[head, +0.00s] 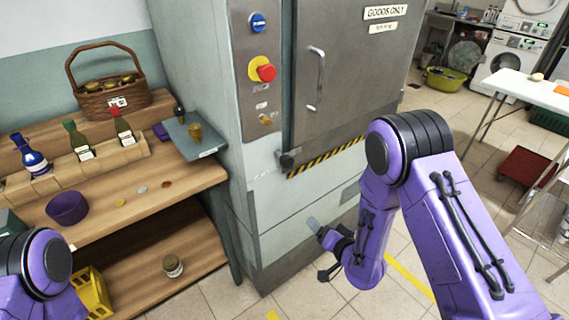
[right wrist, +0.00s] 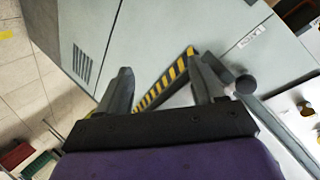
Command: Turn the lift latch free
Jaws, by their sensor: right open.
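The lift is a grey-green cabinet with a grey metal door (head: 345,75). Its latch (head: 287,161) is a dark round knob at the door's lower left corner, beside the yellow-black striped strip. In the right wrist view the latch (right wrist: 245,85) shows just right of the right-hand finger, apart from it. My right gripper (head: 319,247) is open and empty, in front of the lift's lower panel, below the latch. Its two fingers (right wrist: 163,82) are spread in the right wrist view, with the striped strip between them. My left gripper is out of view; only part of that arm shows.
A red emergency button (head: 265,71) is on the lift's frame. A white table (head: 525,88) is at the right. Open tiled floor lies between.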

